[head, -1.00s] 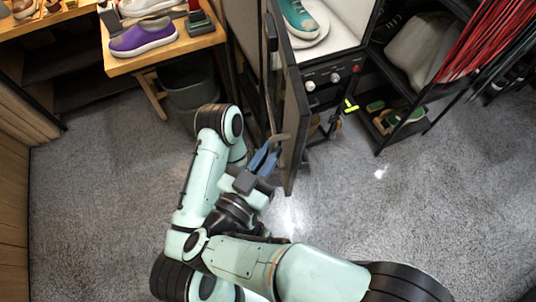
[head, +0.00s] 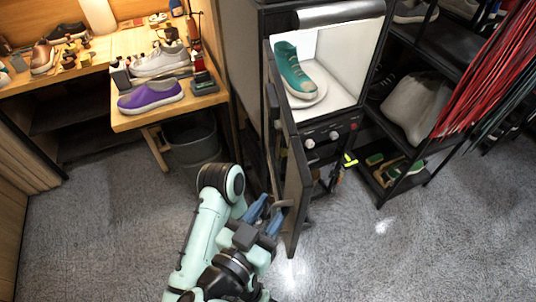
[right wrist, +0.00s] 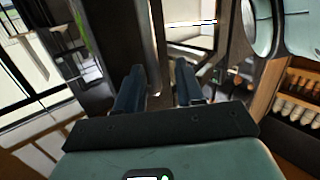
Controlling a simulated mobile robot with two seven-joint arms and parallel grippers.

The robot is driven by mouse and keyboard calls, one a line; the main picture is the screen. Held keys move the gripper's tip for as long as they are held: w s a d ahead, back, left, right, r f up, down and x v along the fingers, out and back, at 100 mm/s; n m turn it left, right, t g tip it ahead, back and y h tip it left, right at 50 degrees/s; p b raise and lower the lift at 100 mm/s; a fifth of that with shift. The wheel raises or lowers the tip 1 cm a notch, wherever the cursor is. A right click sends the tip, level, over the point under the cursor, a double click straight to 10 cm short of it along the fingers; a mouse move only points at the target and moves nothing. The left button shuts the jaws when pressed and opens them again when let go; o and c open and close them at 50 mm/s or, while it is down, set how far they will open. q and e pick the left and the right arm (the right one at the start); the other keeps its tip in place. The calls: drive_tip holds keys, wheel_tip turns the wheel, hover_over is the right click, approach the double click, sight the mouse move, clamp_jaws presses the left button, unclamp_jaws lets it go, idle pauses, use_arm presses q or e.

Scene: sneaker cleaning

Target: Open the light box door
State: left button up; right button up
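The light box (head: 345,55) stands at the upper middle of the head view, its white inside lit and visible. Its dark door (head: 297,190) stands swung open, seen nearly edge-on. A teal sneaker (head: 291,68) rests on a round white plate inside. My right gripper (head: 271,208) is beside the door's outer face, by its handle. In the right wrist view my right gripper (right wrist: 159,68) has its blue fingers apart, with a dark upright bar between them in the picture; contact cannot be told. My left gripper is out of view.
A wooden table (head: 130,120) at left carries a purple sneaker (head: 150,95) and a grey one. A grey bin (head: 192,140) stands below. A black rack (head: 410,160) with a pale bag is right of the light box. The floor at right is clear.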

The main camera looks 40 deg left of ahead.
wheel_tip(320, 180, up, 17)
drive_tip(key=t+p, duration=0.1)
drive_tip(key=p, duration=0.1)
drive_tip(key=shift+r, duration=0.2)
drive_tip(key=shift+a, duration=0.1)
